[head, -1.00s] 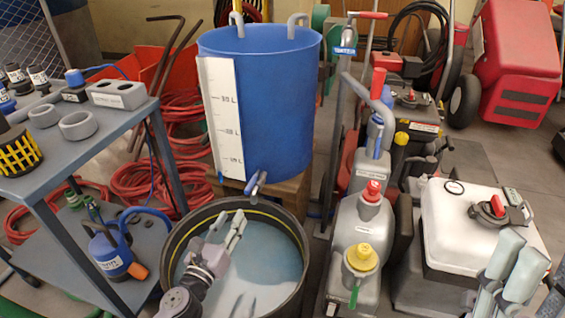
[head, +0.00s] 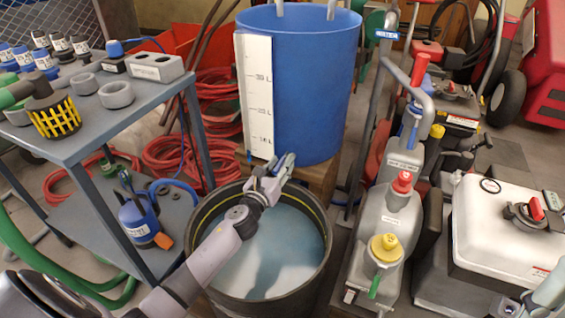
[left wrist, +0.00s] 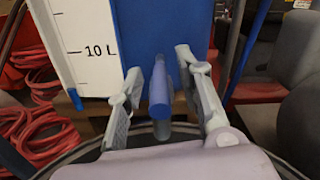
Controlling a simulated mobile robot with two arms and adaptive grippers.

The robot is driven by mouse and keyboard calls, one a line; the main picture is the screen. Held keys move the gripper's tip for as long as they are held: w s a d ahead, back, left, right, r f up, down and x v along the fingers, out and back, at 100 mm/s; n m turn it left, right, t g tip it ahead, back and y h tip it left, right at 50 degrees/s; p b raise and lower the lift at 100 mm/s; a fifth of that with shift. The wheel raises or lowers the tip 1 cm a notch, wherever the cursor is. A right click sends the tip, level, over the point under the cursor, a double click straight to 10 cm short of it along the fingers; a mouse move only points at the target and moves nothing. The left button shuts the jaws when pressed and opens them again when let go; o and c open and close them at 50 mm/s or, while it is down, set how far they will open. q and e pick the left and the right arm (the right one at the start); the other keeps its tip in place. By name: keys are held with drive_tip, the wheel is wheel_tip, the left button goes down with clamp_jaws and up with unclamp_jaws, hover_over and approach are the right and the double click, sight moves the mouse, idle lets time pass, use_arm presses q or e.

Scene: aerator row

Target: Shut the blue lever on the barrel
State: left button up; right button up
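The blue barrel (head: 315,90) with a white litre scale stands behind a round black tub; its wall also fills the upper middle of the left wrist view (left wrist: 145,25). My right gripper (head: 546,292) shows only in part at the lower right corner.
The black tub (head: 327,232) holds cloudy water below my left arm. A grey bench (head: 118,112) with fittings stands left. Grey canisters (head: 388,215) and a white-topped tank (head: 500,245) stand right. Red hoses (head: 170,160) lie behind the bench.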

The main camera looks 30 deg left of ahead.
use_arm(q)
drive_tip(key=shift+w, duration=0.95)
drive_tip(key=shift+c, duration=0.6)
clamp_jaws()
